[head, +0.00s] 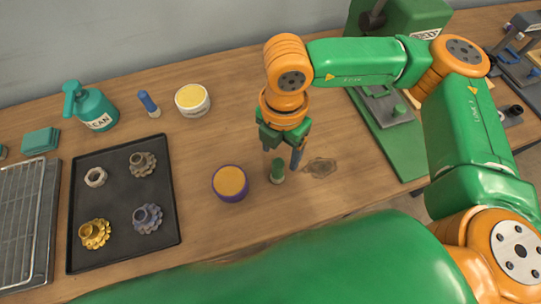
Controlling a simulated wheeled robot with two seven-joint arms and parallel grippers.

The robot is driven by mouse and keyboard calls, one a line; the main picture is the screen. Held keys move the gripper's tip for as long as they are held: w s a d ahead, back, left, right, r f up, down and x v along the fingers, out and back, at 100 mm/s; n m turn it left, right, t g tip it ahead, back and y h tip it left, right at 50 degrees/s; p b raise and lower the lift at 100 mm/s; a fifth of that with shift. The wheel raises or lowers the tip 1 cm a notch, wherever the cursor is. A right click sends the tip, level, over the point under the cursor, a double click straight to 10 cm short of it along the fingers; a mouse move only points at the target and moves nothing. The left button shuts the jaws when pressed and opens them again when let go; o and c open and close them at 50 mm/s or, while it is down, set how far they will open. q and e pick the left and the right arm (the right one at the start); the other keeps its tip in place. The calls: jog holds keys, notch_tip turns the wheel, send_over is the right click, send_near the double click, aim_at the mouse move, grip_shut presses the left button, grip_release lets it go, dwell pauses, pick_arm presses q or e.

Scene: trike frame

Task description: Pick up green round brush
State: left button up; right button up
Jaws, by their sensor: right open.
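A small green upright cylinder, which looks like the green round brush (277,172), stands on the wooden table in the middle of the head view. My right gripper (282,160) points down directly over it. Its fingers are apart, one to each side of the brush's upper part in the picture. I cannot tell whether either finger touches it. My left gripper is not in view.
A purple-rimmed tin with an orange top (230,183) stands close left of the brush. A black tray (122,228) holds gears and a nut. A spray bottle (92,108), blue-capped item (149,104) and yellow-topped tub (192,100) stand behind. A green machine base (392,145) is at right.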

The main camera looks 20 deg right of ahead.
aim_at(280, 163)
jog(key=shift+f, duration=0.55)
jog(key=shift+s, duration=0.2)
notch_tip(280, 163, down, 3)
jog(key=shift+s+a+p, duration=0.1)
jog(key=shift+p, duration=1.05)
jog(key=f, duration=0.3)
jog(key=shift+w+f, duration=0.2)
jog(key=shift+f, duration=0.15)
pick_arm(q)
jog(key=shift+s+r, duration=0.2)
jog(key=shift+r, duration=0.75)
pick_arm(e)
grip_shut()
